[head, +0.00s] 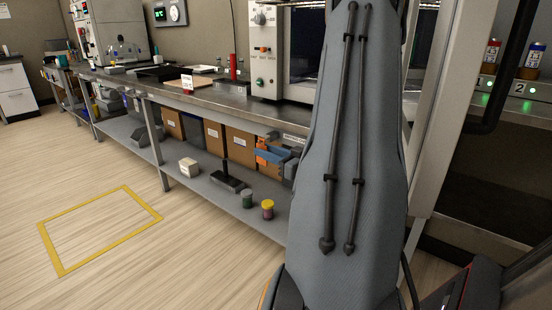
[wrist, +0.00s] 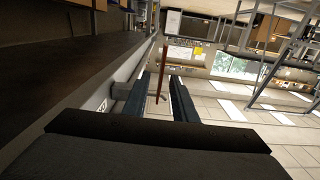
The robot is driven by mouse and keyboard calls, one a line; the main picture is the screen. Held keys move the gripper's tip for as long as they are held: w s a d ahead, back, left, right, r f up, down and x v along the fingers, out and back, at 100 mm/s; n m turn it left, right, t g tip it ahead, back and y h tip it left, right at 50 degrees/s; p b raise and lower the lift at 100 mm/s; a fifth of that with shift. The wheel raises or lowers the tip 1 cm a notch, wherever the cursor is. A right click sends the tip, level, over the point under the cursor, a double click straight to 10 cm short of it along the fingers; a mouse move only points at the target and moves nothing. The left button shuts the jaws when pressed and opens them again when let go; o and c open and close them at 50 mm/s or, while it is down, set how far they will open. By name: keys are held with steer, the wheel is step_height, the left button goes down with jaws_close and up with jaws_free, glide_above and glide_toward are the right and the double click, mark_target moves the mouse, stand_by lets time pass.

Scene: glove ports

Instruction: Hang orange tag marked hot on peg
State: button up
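My gripper (wrist: 155,98) shows in the wrist view as two dark blue-grey fingers with a clear gap between them. It is open. A thin reddish-brown upright strip (wrist: 162,72) shows in the gap, apart from both fingers; I cannot tell what it is or how far away it stands. In the head view my grey arm fills the middle right, and my gripper is out of sight. I cannot make out an orange tag marked hot or a peg in either view.
A long metal bench (head: 212,97) carries equipment and a small white-and-red card (head: 187,82). Its lower shelf (head: 205,188) holds boxes and jars. Numbered bottles (head: 533,60) stand in a cabinet at right. A yellow floor outline (head: 50,247) encloses bare wooden floor at left.

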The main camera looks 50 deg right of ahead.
steer(key=w, duration=0.6)
steer(key=shift+a+b, duration=0.2)
steer(key=shift+b, duration=0.25)
jaws_close()
steer(key=shift+r+p, duration=0.3)
steer(key=shift+p, duration=0.25)
steer(key=shift+a, duration=0.25)
steer(key=shift+a+f+p, duration=0.1)
steer(key=shift+a+p, duration=0.25)
steer(key=shift+a, duration=0.25)
steer(key=shift+a, duration=0.15)
